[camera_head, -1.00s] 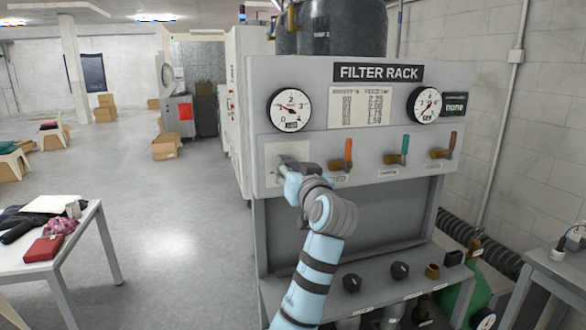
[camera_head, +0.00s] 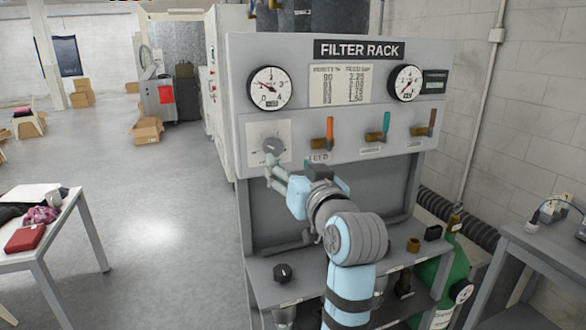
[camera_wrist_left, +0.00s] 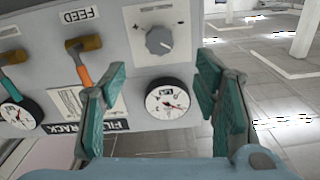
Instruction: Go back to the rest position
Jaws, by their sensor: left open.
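The FILTER RACK (camera_head: 360,49) stands ahead with two dials, a table of values and three coloured levers. A grey knob (camera_head: 273,146) sits on a white plate on its left side. My left gripper (camera_head: 271,176) is in front of the panel, just below the knob and apart from it. In the left wrist view, which shows the rack upside down, my left gripper (camera_wrist_left: 163,80) has its two green fingers spread with nothing between them. The knob (camera_wrist_left: 159,40) and the left dial (camera_wrist_left: 169,98) show beyond the fingertips. My right gripper is out of view.
The rack's lower shelf (camera_head: 290,272) carries a black knob and fittings. A white table (camera_head: 60,235) with a red box stands at the left, a grey table (camera_head: 545,265) at the right. A green cylinder (camera_head: 450,268) stands beside the rack. The floor between the left table and rack is clear.

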